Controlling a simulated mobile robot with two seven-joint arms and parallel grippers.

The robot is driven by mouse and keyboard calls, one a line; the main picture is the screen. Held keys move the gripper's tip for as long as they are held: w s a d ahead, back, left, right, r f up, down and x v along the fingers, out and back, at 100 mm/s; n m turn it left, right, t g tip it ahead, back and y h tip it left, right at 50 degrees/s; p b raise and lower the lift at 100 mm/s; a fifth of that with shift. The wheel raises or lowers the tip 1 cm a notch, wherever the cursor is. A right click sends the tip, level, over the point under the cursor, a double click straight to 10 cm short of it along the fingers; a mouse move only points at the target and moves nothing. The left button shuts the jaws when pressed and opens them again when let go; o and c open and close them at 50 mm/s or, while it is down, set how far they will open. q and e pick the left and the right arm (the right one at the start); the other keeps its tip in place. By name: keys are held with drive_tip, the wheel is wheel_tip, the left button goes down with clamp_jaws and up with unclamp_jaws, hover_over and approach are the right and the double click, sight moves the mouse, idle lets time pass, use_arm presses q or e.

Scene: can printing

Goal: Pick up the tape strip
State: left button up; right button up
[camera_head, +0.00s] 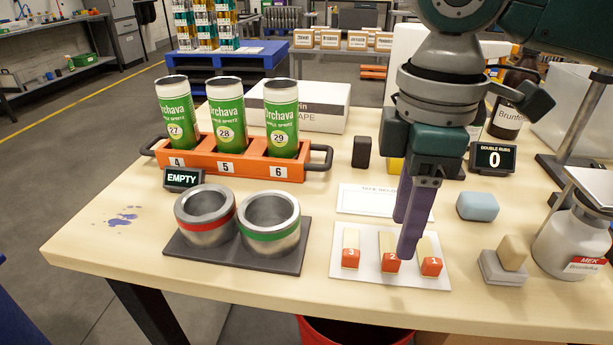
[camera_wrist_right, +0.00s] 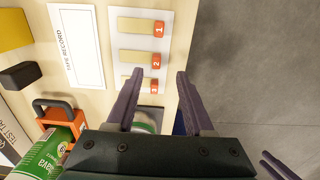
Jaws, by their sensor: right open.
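Three tape strips with red numbered ends lie side by side on a white card (camera_head: 340,277): strip 3 (camera_head: 351,240), strip 2 (camera_head: 388,243) and strip 1 (camera_head: 427,248). In the wrist view, strip 1 (camera_wrist_right: 136,26), strip 2 (camera_wrist_right: 134,57) and strip 3 (camera_wrist_right: 128,81) also show. My right gripper (camera_head: 408,238) is open and empty, pointing down over the card near strip 2, which it partly hides. Its fingers (camera_wrist_right: 158,76) show apart in the wrist view. Purple finger parts, likely my left gripper (camera_wrist_right: 278,166), show at the wrist view's lower right corner.
Two metal cups, red-banded (camera_head: 205,232) and green-banded (camera_head: 270,240), stand on a dark mat left of the card. Behind them is an orange can carrier (camera_head: 235,166). A blue block (camera_head: 477,206), an eraser-like block (camera_head: 503,269) and a MEK bottle (camera_head: 568,247) stand to the right.

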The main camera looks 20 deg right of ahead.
sight(393, 257)
drive_tip(key=f, duration=0.5)
drive_tip(key=shift+w+f+b, duration=0.2)
drive_tip(key=shift+f+b, duration=0.15)
drive_tip(key=shift+d, duration=0.1)
clamp_jaws()
